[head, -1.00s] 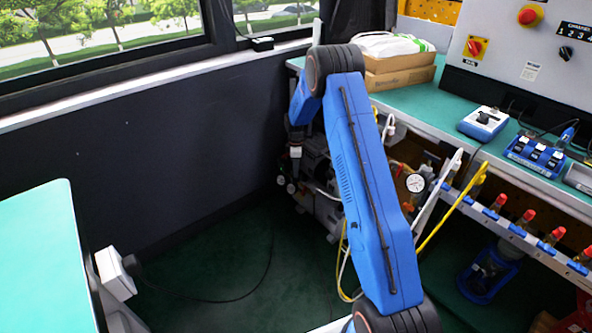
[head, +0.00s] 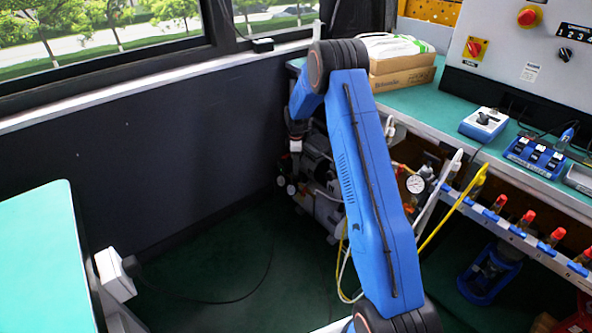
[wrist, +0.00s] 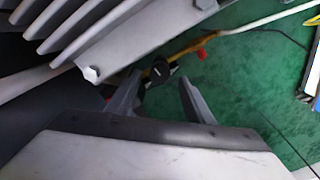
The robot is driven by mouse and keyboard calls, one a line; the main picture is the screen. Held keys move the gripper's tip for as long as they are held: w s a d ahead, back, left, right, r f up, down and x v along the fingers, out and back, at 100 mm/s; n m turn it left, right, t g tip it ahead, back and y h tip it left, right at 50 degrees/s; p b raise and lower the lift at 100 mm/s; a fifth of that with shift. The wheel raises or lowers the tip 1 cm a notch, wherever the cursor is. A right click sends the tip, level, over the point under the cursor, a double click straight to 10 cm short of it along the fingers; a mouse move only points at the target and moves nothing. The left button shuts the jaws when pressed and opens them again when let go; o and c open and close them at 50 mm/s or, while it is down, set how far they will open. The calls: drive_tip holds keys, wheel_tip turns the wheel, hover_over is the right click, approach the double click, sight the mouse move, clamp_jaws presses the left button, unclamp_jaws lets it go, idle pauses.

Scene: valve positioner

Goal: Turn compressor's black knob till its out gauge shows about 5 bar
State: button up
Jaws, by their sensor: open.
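The compressor (head: 322,180) stands on the floor by the dark wall, partly hidden behind my blue arm in the head view. Two small round gauges (head: 286,184) show at its left side, too small to read. In the wrist view, a black knob (wrist: 160,70) sits just beyond and between the tips of my gripper (wrist: 160,82). The two fingers are apart, with no clear contact on the knob. Grey metal fins of the compressor (wrist: 75,25) fill the upper left of the wrist view.
A yellow hose (wrist: 190,47) and a red part (wrist: 202,54) lie close beyond the knob. A larger white gauge (head: 415,184) is right of my arm, by the bench. Green floor (head: 215,265) is open left of the arm, crossed by a black cable.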

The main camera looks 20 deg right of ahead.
wheel_tip(320, 180, up, 14)
idle(0.4)
drive_tip(key=shift+f, duration=0.1)
drive_tip(key=shift+c, duration=0.5)
drive_tip(key=shift+a, duration=0.25)
drive_tip(key=shift+c, duration=0.9)
drive_tip(key=w+a+f+g+h, duration=0.2)
drive_tip(key=w+a+h, duration=0.15)
drive_tip(key=a, duration=0.25)
drive_tip(key=shift+h, duration=0.35)
drive_tip(key=x, duration=1.7)
drive_tip(key=shift+s+a, duration=0.15)
drive_tip(key=shift+a, duration=0.05)
drive_tip(key=c, duration=0.8)
